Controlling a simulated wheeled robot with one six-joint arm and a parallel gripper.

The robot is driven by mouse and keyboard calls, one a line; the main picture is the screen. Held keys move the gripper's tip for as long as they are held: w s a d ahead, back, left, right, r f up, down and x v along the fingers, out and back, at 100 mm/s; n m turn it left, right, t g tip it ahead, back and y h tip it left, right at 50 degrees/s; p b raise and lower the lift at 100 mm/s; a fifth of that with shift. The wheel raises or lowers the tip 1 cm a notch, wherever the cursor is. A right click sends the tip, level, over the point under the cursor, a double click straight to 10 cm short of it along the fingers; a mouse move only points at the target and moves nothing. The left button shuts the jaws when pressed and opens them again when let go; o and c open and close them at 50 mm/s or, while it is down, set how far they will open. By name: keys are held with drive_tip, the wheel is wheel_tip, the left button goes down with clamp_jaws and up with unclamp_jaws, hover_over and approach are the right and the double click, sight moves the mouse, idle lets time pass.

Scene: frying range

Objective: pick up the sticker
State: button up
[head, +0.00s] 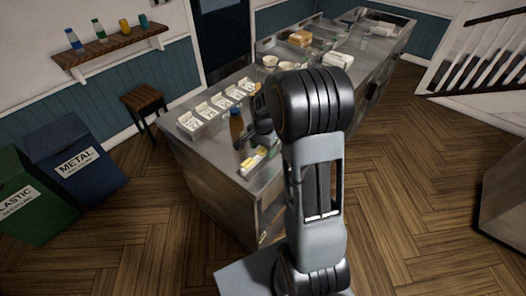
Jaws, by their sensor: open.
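I cannot make out for certain which thing is the sticker. A small pale item with yellow on it (254,160) lies on the near end of the steel counter (199,153), just in front of my gripper. My gripper (248,141) is open, low over the counter, and partly hidden by my arm. Its fingertips are dark and small in this view, and I cannot tell whether they touch anything.
A row of labelled containers (216,104) stands along the counter's left side. White bowls (270,62), bread (300,38) and a white stack (338,60) are farther back. Blue (80,160) and green (30,208) recycling bins and a stool (143,100) stand left.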

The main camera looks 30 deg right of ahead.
drive_tip(key=shift+c, duration=0.3)
drive_tip(key=c, duration=1)
drive_tip(key=shift+o, duration=0.2)
drive_tip(key=shift+r, duration=0.15)
